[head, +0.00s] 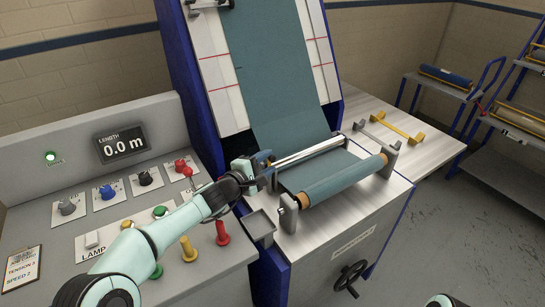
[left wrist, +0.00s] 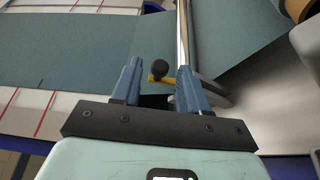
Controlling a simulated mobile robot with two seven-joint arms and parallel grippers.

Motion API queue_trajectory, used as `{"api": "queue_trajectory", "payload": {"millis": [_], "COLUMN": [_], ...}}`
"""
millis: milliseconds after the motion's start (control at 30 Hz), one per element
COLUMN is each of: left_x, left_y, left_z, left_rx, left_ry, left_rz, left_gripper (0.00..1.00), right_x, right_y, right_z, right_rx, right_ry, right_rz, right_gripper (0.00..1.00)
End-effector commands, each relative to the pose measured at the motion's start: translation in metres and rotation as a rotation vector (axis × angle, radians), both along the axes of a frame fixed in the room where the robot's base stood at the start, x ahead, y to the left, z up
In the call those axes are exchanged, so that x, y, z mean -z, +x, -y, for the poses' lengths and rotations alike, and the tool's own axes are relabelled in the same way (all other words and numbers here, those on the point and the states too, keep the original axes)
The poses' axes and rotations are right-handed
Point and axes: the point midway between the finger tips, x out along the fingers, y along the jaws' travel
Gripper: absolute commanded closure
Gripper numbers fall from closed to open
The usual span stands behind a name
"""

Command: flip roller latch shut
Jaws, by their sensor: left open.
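The roller latch shows in the left wrist view as a black knob (left wrist: 160,67) on a short yellow lever (left wrist: 155,79). It sits at the end of the shiny steel roller (head: 310,152). My left gripper (head: 265,165) is at the left end of that roller. In the left wrist view its two blue fingers (left wrist: 160,88) are open, with the knob showing in the gap between their tips. I cannot tell the depth between knob and tips. In the head view the gripper hides the latch. My right gripper is not in view.
Teal cloth (head: 275,75) runs down the machine to a cloth roll (head: 340,178) in front of the steel roller. A control panel (head: 125,215) with knobs and levers stands left, below my left arm. A metal side table (head: 400,130) is at right, with trolleys beyond.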

Motion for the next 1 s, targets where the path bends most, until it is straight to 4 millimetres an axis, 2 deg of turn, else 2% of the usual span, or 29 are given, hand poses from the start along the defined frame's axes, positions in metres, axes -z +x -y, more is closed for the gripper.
{"api": "queue_trajectory", "payload": {"millis": [233,600,667,733,767,1000], "left_x": [0.003,0.005,0.005,0.005,0.005,0.004], "left_y": [0.023,0.027,0.027,0.027,0.027,0.027], "left_z": [0.015,0.018,0.018,0.018,0.018,0.017], "left_rx": [0.001,-0.001,0.000,0.000,0.000,-0.001], "left_ry": [0.000,0.001,0.000,0.000,0.000,-0.004], "left_rz": [-0.001,-0.001,-0.001,-0.001,-0.001,-0.008], "left_gripper": [0.56,0.56,0.72,0.95,1.00,1.00], "right_x": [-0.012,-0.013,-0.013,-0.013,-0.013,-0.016], "right_y": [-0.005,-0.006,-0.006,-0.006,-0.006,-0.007], "right_z": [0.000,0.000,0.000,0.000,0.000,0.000], "right_rx": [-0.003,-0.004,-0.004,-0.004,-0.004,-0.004], "right_ry": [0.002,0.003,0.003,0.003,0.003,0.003], "right_rz": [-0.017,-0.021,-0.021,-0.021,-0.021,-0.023], "right_gripper": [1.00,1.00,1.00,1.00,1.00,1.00]}}
